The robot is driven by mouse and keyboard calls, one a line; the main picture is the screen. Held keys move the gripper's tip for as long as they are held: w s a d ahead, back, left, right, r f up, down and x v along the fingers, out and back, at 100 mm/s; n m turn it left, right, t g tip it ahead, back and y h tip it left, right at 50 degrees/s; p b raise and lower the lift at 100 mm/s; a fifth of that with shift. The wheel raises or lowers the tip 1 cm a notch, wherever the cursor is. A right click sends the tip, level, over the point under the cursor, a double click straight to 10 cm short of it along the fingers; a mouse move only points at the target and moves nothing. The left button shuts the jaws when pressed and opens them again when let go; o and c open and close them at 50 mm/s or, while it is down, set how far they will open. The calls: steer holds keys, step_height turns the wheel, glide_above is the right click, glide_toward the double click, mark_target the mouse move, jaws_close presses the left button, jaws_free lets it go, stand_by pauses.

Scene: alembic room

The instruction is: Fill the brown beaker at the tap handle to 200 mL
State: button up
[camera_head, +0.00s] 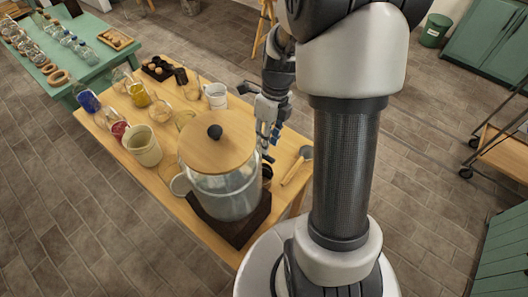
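A large glass dispenser (222,196) with a round wooden lid and black knob stands on a dark wooden base (238,234) at the table's front right. I cannot make out its tap or tap handle. A small dark brown vessel (267,171) shows partly at the dispenser's right side; it may be the brown beaker, but its shape and liquid level are too small to tell. My gripper (268,137) points down just right of the dispenser, above that vessel. Its fingers are small and partly covered by its own body, with a bluish patch there.
The wooden table (172,184) also holds a cream beaker (142,146), a white mug (216,96), a wooden-handled tool (297,166) and several glass vessels with coloured contents. A green table (88,66) with bottles stands at the upper left. A cart (503,150) stands at the right.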

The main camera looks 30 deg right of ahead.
mark_target(264, 156)
steer(key=f, duration=0.2)
steer(key=a+f+b, duration=0.1)
steer(key=f, duration=0.2)
steer(key=shift+s+f, duration=0.1)
steer(key=shift+f, duration=0.05)
steer(key=shift+c, duration=0.2)
jaws_close()
steer(key=shift+c, duration=1.1)
jaws_free()
jaws_close()
